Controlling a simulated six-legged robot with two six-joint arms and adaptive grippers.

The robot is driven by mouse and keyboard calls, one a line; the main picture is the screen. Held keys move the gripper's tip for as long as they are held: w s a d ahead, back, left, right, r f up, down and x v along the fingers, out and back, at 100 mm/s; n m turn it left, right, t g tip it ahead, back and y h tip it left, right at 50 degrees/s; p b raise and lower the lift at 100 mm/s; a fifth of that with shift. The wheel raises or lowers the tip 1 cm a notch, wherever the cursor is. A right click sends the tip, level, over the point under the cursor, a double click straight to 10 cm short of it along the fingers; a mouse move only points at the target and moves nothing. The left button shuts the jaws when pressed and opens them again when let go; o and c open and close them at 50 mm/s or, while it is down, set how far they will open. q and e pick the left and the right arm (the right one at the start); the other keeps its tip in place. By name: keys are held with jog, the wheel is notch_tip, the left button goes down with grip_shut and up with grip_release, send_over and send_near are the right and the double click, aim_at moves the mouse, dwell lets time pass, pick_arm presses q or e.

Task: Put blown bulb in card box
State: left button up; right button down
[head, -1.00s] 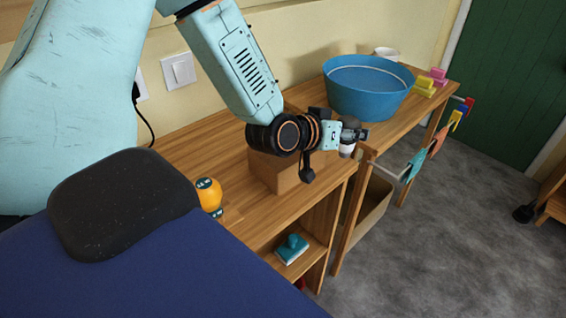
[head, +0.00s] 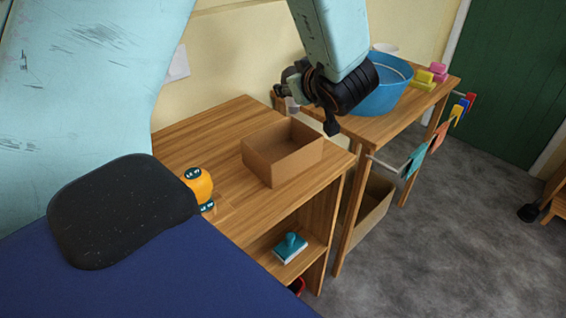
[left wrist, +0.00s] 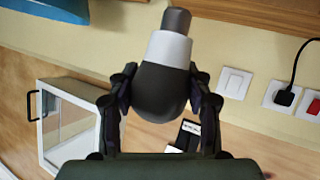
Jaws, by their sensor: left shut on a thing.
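The blown bulb (left wrist: 160,88) is in the left wrist view, with a dark glass body, a pale grey collar and a dark end pointing up in the picture. My left gripper (left wrist: 161,100) is shut on its dark body, one finger on each side. In the head view my left gripper (head: 288,88) is above and behind the card box, and the bulb (head: 293,106) is only a small pale patch below it. The card box (head: 270,163) is brown, open-topped and stands on the wooden bench. Its visible inside looks empty. My right gripper is not in view.
An orange-yellow object (head: 198,184) stands left of the card box. A blue basin (head: 385,97) and sponges (head: 428,78) are on the table to the right. A larger carton (head: 372,212) is below. A white-framed glass case (left wrist: 75,125) shows in the left wrist view.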

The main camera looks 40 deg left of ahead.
pick_arm(q)
jog(key=s+d+n+g+y, duration=0.2)
jog(key=s+n+g, duration=0.2)
jog(key=s, duration=0.1)
jog(key=b, duration=0.5)
send_near(269, 134)
jog(key=shift+h, duration=0.3)
jog(key=a, duration=0.4)
jog(key=shift+w+a+f, duration=0.25)
jog(key=shift+w, duration=0.05)
jog(key=shift+f, duration=0.4)
jog(key=shift+w, duration=0.25)
jog(key=shift+s+f, duration=0.15)
jog(key=shift+s, duration=0.05)
jog(key=o, duration=1.2)
jog(key=shift+w, duration=0.15)
jog(key=shift+c, duration=0.2)
